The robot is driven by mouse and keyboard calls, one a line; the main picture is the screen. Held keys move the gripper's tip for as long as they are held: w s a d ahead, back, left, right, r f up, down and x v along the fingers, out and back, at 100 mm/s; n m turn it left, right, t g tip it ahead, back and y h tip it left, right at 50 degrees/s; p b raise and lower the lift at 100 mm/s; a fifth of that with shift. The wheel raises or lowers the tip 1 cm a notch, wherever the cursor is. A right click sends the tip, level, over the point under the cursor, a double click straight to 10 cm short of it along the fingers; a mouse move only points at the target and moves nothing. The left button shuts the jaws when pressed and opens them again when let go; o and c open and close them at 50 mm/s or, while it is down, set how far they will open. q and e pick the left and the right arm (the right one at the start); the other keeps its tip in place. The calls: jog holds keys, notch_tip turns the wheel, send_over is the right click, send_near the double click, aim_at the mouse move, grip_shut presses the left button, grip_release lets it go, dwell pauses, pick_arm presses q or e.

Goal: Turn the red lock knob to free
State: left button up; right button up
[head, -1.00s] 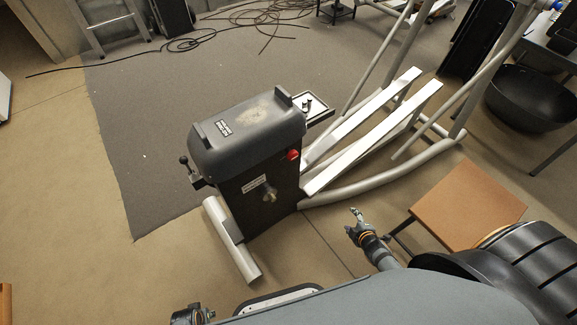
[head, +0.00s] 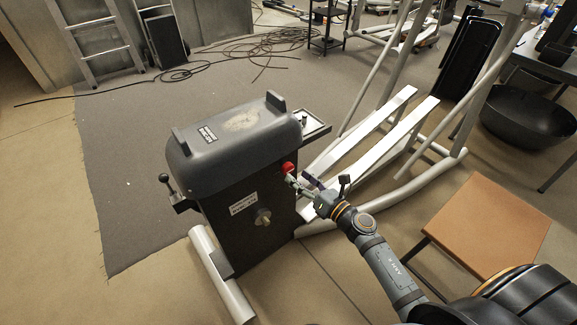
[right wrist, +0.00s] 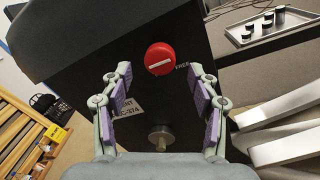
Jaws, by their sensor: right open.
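The red lock knob (head: 288,168) is on the right part of the dark front panel of the elliptical's housing (head: 222,150). In the right wrist view the red knob (right wrist: 160,59) is round, with a pale bar mark lying nearly level, and the word FREE is printed to its right. My right gripper (head: 305,187) is close in front of the knob. Its two padded fingers (right wrist: 158,90) are open and spread to either side below the knob, not touching it. My left gripper is not in view.
A metal stub (head: 262,216) sticks out of the panel below the knob. A tray (head: 314,124) with small parts sits behind the housing. White foot rails (head: 385,130) run to the right. A brown-topped stool (head: 482,222) stands at right. Cables (head: 240,50) lie behind on the mat.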

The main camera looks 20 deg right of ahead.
aim_at(290, 170)
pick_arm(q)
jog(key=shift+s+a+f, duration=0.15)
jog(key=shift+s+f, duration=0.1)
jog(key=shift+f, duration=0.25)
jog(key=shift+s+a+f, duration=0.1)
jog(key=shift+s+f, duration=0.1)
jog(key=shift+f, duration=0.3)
pick_arm(e)
jog(key=x, duration=0.5)
jog(key=shift+w+a, duration=0.15)
jog(key=shift+w, duration=0.15)
jog(key=shift+c, duration=0.5)
jog(key=c, duration=1.1)
